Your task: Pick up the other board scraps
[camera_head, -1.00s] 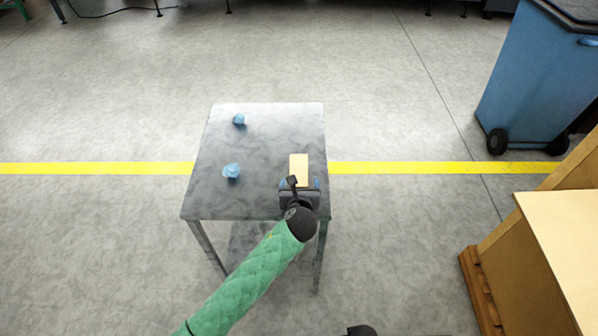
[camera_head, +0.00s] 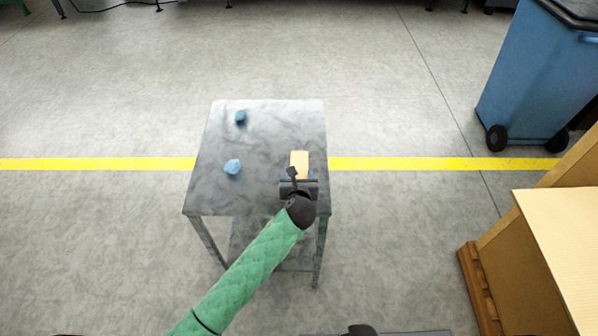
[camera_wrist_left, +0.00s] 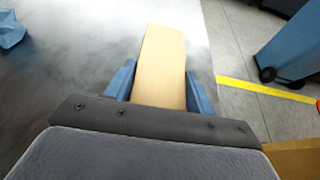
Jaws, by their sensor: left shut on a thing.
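A tan board scrap (camera_head: 300,160) is at the right side of a grey metal table, and it also shows in the left wrist view (camera_wrist_left: 162,60). My left gripper (camera_head: 299,175) is shut on this scrap, with its blue fingers on either side of it in the left wrist view (camera_wrist_left: 160,88). The scrap's near end is hidden by the gripper. Whether it touches the tabletop I cannot tell. My right gripper is not clearly in view.
The grey table (camera_head: 265,135) carries two crumpled blue pieces, one at the back left (camera_head: 240,117) and one at the middle left (camera_head: 232,167). A blue wheeled bin (camera_head: 535,85) stands at the upper right. The floor left of the table is clear.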

